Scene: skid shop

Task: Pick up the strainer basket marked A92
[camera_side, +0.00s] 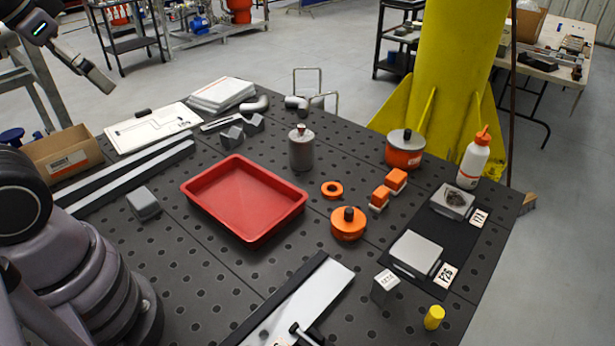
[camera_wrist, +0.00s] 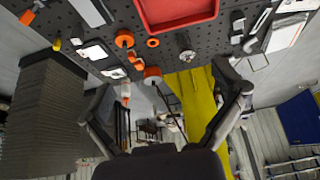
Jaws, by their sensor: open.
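A grey cylinder with a dark knob on top (camera_side: 301,152) stands upright right of the red tray in the side view. It looks most like the strainer basket, but I cannot read an A92 mark on it. It also shows in the wrist view (camera_wrist: 186,52), near the top centre. My gripper (camera_wrist: 165,105) is open and empty in the wrist view, its two fingers spread wide. In the side view only part of it (camera_side: 92,72) shows at the upper left, raised, well away from the cylinder.
The red tray (camera_side: 249,233) lies left of the cylinder. An orange ring (camera_side: 332,189), orange knobbed part (camera_side: 348,230), orange-sided pot (camera_side: 405,158) and white bottle (camera_side: 473,160) stand to the right. Bent pipe pieces (camera_side: 255,104) lie behind. A yellow column (camera_side: 447,70) rises beyond the table.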

